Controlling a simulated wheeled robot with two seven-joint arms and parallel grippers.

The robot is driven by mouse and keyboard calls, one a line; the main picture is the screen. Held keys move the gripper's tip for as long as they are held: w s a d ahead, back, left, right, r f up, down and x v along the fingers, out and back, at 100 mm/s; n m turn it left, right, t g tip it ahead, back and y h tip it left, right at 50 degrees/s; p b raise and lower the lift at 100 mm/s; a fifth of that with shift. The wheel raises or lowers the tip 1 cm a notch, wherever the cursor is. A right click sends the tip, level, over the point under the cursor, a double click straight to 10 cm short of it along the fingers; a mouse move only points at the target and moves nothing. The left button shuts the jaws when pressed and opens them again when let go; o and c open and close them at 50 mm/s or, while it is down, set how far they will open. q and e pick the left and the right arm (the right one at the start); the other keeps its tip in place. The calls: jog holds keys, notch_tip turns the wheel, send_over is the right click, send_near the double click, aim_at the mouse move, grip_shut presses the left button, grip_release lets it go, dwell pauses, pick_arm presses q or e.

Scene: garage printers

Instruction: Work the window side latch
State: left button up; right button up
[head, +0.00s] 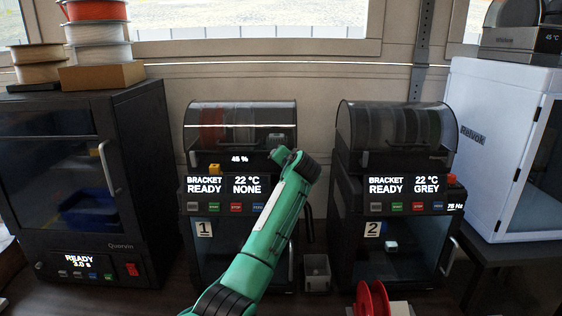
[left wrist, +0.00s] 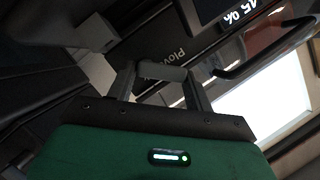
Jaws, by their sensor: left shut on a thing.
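My left gripper (head: 283,154) is at the front right of the dark spool box (head: 222,160) on top of printer 1, just right of its "45 %" display. In the left wrist view my left gripper (left wrist: 163,82) has its two grey fingers at the ends of a short grey rounded bar, the latch (left wrist: 165,72), and is shut on it. In the head view the gripper hides the latch. The box's clear curved lid (head: 240,118) looks down, with several spools behind it. My right gripper is in neither view.
Printer 2 (head: 400,205) stands to the right with a similar spool box (head: 395,130). A large dark machine (head: 60,180) stands at the left, and a white cabinet (head: 490,130) at the right.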

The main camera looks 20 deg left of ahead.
pick_arm(q)
jog(key=m+y, duration=0.1)
jog(key=m+y+b, duration=0.1)
jog(key=m, duration=0.1)
jog(key=shift+w+d+r+m, duration=0.15)
jog(key=shift+d+m, duration=0.15)
jog(key=shift+d, duration=0.05)
jog(key=shift+w+d+m+t+y+b, duration=0.15)
jog(key=shift+m+t+y+b, duration=0.15)
jog(key=shift+m, duration=0.4)
jog(key=shift+s+d+m+t+y+b, duration=0.1)
jog(key=shift+d+m+t+y+b, duration=0.15)
jog(key=shift+m, duration=0.45)
jog(key=o, duration=0.9)
jog(key=shift+d, duration=0.1)
